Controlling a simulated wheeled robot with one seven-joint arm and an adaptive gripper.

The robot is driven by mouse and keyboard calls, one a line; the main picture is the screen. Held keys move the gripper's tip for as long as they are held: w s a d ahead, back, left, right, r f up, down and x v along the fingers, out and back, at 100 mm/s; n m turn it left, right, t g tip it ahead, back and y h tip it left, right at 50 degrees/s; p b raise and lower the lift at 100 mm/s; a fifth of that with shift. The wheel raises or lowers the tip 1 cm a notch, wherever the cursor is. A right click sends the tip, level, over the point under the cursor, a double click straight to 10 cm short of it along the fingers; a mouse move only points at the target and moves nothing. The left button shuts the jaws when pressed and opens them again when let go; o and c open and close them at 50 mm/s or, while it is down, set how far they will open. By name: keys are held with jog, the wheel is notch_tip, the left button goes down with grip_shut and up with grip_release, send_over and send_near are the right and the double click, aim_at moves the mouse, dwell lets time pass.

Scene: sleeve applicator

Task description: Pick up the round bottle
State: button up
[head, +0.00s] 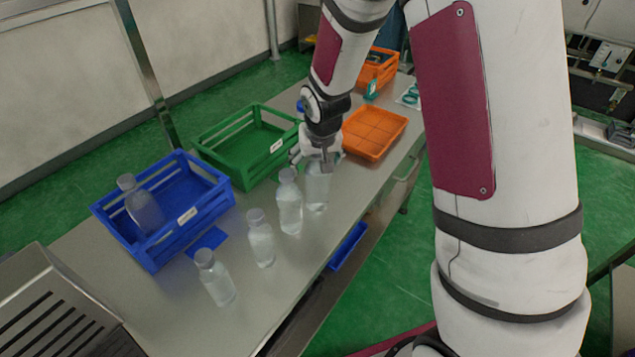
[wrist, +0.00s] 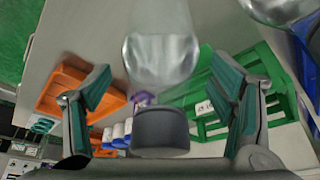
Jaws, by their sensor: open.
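A clear bottle (head: 317,190) stands upright on the metal table, at the far end of a row of similar bottles. It looks round; its top is hidden by my gripper (head: 314,161) in the head view.
Other clear bottles stand close by: one beside it (head: 289,203), then two nearer ones (head: 260,240) (head: 215,278). A blue crate (head: 163,256) holds another bottle (head: 141,206). A green crate (head: 225,175) and an orange tray (head: 375,134) flank the gripper.

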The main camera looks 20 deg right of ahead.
jog(key=c, duration=1.8)
grip_shut()
jog(key=shift+r, duration=0.1)
